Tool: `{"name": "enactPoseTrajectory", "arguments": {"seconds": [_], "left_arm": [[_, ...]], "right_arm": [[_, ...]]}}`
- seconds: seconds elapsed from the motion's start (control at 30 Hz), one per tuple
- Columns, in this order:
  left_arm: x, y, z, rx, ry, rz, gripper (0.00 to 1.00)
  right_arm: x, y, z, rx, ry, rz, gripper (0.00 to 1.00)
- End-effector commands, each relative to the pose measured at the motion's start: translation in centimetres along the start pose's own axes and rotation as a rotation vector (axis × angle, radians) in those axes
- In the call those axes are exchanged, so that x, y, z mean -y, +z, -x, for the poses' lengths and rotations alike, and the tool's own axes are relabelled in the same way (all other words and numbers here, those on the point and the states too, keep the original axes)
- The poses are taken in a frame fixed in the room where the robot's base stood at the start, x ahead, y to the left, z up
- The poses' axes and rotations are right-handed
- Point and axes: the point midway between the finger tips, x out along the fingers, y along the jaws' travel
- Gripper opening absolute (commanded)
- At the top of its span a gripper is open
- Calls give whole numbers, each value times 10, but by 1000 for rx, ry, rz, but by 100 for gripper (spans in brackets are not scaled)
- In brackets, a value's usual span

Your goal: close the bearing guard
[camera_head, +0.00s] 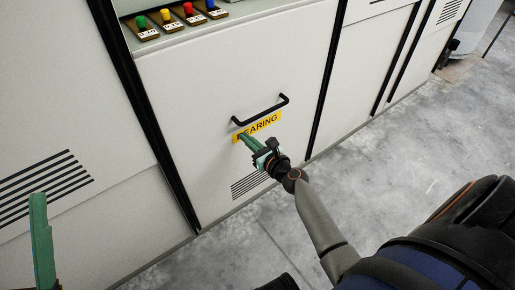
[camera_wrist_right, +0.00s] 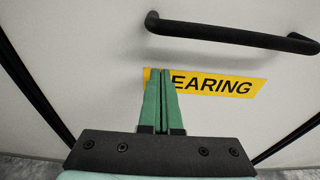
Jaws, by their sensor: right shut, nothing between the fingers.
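The bearing guard (camera_head: 190,110) is a white panel with a black bar handle (camera_head: 260,110) and a yellow label reading BEARING (camera_head: 268,122). I cannot tell whether the panel sits fully flush. My right gripper (camera_head: 243,137) is shut and empty, its green fingertips just below the handle, in front of the label's left end. In the right wrist view, the fingertips (camera_wrist_right: 160,72) cover the label's first letter, and the handle (camera_wrist_right: 230,34) runs above them, apart from them. Contact with the panel cannot be told. My left gripper (camera_head: 41,235) shows only one green finger at the lower left.
Above the panel is a ledge with green, yellow, red and blue buttons (camera_head: 178,16). Slotted vents (camera_head: 45,185) mark the neighbouring panel at left. Black vertical strips (camera_head: 330,75) border the guard. The grey concrete floor (camera_head: 400,150) is clear at right.

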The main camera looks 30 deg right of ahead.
Motion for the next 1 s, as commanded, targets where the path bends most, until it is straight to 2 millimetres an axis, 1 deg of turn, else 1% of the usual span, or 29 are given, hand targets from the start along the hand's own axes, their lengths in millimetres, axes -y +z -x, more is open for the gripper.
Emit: {"name": "enactPoseTrajectory", "arguments": {"seconds": [0.03, 0.1, 0.23, 0.4, 0.77, 1.0], "left_arm": [[3, -7, -8, 2, 2, -4, 60], [6, -12, -13, -2, 2, -15, 60], [9, -20, -18, -13, 2, -34, 60], [11, -20, -19, -12, 0, -48, 60], [11, -18, -18, -5, -2, -46, 60], [13, -22, -22, -5, -2, -50, 60]], "right_arm": [[0, 14, 4, 1, 0, 0, 0], [0, 23, 9, 0, -1, 1, 0], [0, 34, 13, 0, -2, -1, 0], [0, 38, 15, -1, -1, -1, 0], [0, 38, 15, -1, -1, -1, 0], [1, 46, 10, -1, -1, -1, 0]]}}
